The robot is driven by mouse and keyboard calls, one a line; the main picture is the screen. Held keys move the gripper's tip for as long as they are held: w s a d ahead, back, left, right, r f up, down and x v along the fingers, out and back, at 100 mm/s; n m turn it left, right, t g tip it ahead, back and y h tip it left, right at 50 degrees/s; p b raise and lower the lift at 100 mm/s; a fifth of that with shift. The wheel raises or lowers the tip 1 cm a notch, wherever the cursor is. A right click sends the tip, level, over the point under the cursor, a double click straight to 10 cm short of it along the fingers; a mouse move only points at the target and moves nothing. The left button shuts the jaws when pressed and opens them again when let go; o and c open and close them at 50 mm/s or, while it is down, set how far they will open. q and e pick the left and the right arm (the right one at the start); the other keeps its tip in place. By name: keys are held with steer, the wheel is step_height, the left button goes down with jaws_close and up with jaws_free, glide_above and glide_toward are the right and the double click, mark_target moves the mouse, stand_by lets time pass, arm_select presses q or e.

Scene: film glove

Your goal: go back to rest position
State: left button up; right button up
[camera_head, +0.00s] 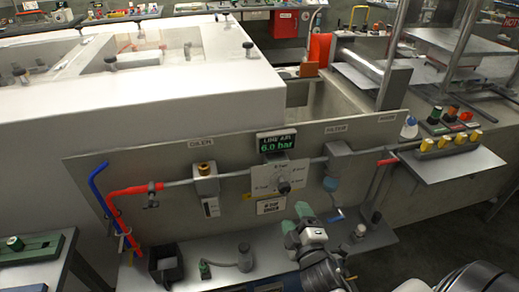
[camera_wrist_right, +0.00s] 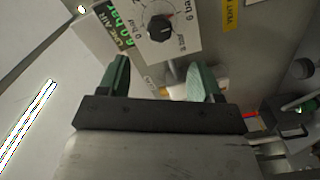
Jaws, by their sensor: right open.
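My right gripper (camera_head: 303,216) is in the lower middle of the head view, in front of the grey air-line panel (camera_head: 120,180). Its green fingers stand apart in the right wrist view (camera_wrist_right: 160,85), with nothing between them that I can see held. The panel's regulator dial plate (camera_head: 262,184) with a black knob (camera_head: 284,187) is just beyond the fingers, and the knob also shows in the right wrist view (camera_wrist_right: 160,28). The display (camera_head: 281,142) above it reads 6.0 bar. My left gripper is not in view.
A shelf under the panel holds a black open box (camera_head: 166,264) and small fittings (camera_head: 243,258). Red and blue hoses (camera_head: 99,190) hang at the panel's left. A side shelf (camera_head: 455,165) with yellow fittings is at right. A large white machine housing (camera_head: 130,110) stands behind.

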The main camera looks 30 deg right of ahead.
steer(key=s+a+f+m+g+y, duration=0.1)
steer(key=s+a+f+g, duration=0.15)
steer(key=f, duration=0.75)
steer(key=s+a+f+m+g+y, duration=0.1)
steer(key=s+a+f+g, duration=0.15)
steer(key=f, duration=0.65)
steer(key=s+a+f+m+g+y, duration=0.1)
steer(key=s+a+f+m+g, duration=0.15)
steer(key=f, duration=0.75)
steer(key=s+f+m+g, duration=0.1)
steer(key=s+f+g, duration=0.3)
steer(key=s+f, duration=0.5)
steer(key=s+d+f+m+g+y, duration=0.1)
steer(key=s+f+g, duration=0.4)
steer(key=s, duration=1.3)
step_height(320, 180, down, 4)
steer(key=shift+d+r+m, duration=0.1)
steer(key=shift+d+m, duration=0.1)
steer(key=shift+m, duration=0.45)
